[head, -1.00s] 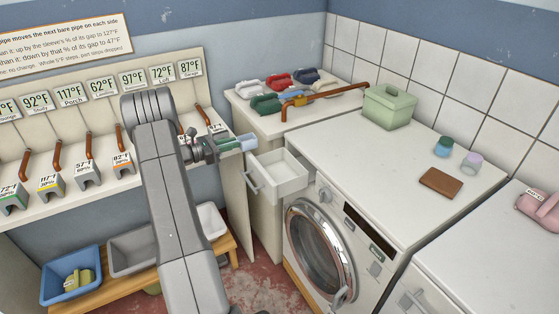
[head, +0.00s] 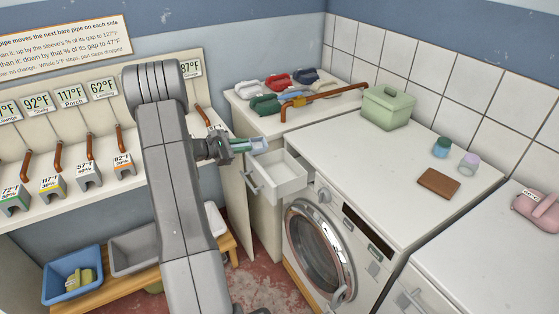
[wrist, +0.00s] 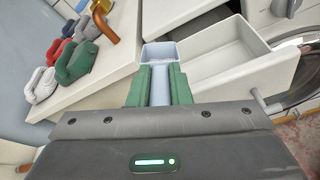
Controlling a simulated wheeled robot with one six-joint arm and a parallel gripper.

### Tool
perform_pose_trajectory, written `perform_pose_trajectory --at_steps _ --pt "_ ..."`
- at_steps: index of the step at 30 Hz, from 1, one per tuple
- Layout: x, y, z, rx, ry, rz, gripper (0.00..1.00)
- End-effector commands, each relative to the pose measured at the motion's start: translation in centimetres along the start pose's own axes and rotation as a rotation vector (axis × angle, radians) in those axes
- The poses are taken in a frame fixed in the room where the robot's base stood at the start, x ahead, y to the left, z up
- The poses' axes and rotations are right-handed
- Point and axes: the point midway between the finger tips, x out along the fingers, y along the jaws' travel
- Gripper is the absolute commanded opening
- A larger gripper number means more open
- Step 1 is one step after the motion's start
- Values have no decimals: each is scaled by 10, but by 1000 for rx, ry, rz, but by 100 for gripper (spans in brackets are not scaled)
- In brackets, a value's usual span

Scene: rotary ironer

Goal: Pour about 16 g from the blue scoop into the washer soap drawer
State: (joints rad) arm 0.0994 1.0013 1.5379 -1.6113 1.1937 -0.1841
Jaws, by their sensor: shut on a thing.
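My gripper (head: 238,147) is shut on the handle of the pale blue scoop (head: 256,145). In the wrist view the scoop's square cup (wrist: 158,54) points away from my green fingers (wrist: 158,86). I cannot make out what is inside the cup. The white soap drawer (head: 281,182) is pulled out of the washer (head: 325,245) at its upper left. In the wrist view the drawer (wrist: 232,58) lies just right of the scoop and looks empty. In the head view the scoop is above and slightly left of the drawer.
On the washer top are a green lidded box (head: 388,107), two small cups (head: 442,147), and a brown block (head: 438,183).

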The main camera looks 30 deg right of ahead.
Motion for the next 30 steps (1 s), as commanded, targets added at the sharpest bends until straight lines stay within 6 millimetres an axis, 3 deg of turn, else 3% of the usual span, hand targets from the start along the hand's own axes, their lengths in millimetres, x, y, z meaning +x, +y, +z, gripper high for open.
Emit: perform_pose_trajectory --at_steps 9,19,30 --pt "6 -12 21 137 79 6 0" --pt "13 -23 20 278 160 14 0" --pt "13 -24 21 300 173 16 0"
